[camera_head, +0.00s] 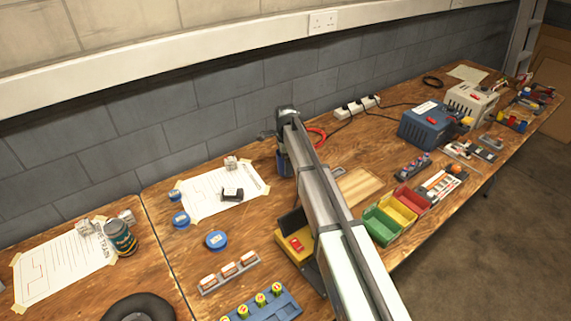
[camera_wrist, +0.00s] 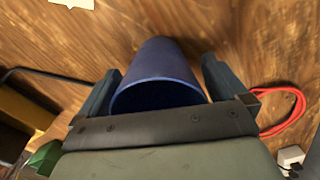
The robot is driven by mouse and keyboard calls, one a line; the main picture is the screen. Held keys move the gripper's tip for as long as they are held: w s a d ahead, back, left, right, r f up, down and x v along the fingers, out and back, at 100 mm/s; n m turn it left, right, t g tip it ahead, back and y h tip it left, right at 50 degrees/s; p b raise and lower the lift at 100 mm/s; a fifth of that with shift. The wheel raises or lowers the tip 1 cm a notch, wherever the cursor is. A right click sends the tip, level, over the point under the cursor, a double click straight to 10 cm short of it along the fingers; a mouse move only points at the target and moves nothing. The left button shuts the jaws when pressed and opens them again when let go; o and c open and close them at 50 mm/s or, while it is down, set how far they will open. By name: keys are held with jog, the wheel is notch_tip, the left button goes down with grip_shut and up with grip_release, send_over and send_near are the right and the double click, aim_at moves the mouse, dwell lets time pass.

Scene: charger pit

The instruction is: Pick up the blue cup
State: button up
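The blue cup (camera_wrist: 162,62) is in the wrist view, its dark open rim facing the camera. It lies between the two fingers of my gripper (camera_wrist: 162,65). The palm edge covers the lower part of the rim. In the head view, a narrow blue part, seemingly the cup (camera_head: 282,164), shows beside my arm near the wall. My arm hides most of that spot.
A red cable loop (camera_wrist: 285,112) lies close to my gripper. Green, yellow and red bins (camera_head: 381,226) stand right of my arm. A wooden board (camera_head: 362,187) lies behind them. Papers, blue round items and a dark green can (camera_head: 120,238) are on the left.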

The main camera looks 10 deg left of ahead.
jog(key=c, duration=0.9)
